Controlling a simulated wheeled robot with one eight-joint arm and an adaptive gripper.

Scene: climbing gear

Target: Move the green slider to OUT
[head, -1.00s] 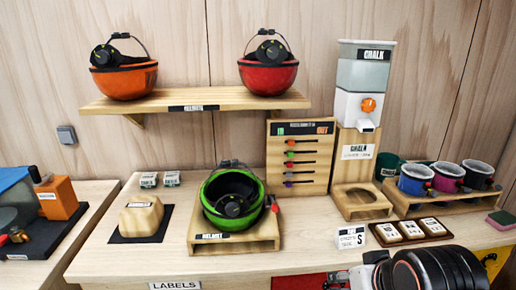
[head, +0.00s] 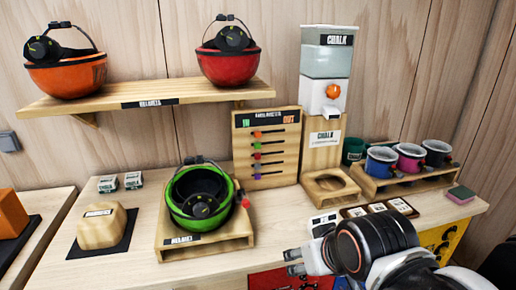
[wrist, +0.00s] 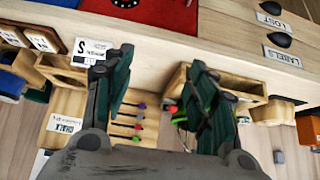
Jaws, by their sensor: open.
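The slider board (head: 240,170) stands upright on the bench against the wall, with a green IN label at its upper left and an orange OUT label at its upper right. Several coloured knobs sit on dark horizontal rails. The green slider (head: 257,145) is second from the top, left of middle, on the IN side. My gripper (head: 293,263) is low in front of the bench, below and right of the board, and apart from it. In the wrist view my gripper (wrist: 158,70) is open and empty, with the board's knobs seen upside down beyond the fingers.
A green helmet (head: 200,200) sits on a wooden stand left of the board. The chalk dispenser (head: 325,80) stands close at its right, with cups (head: 381,160) beyond. A shelf (head: 150,95) with two helmets hangs above. A white label card (head: 322,222) is near my gripper.

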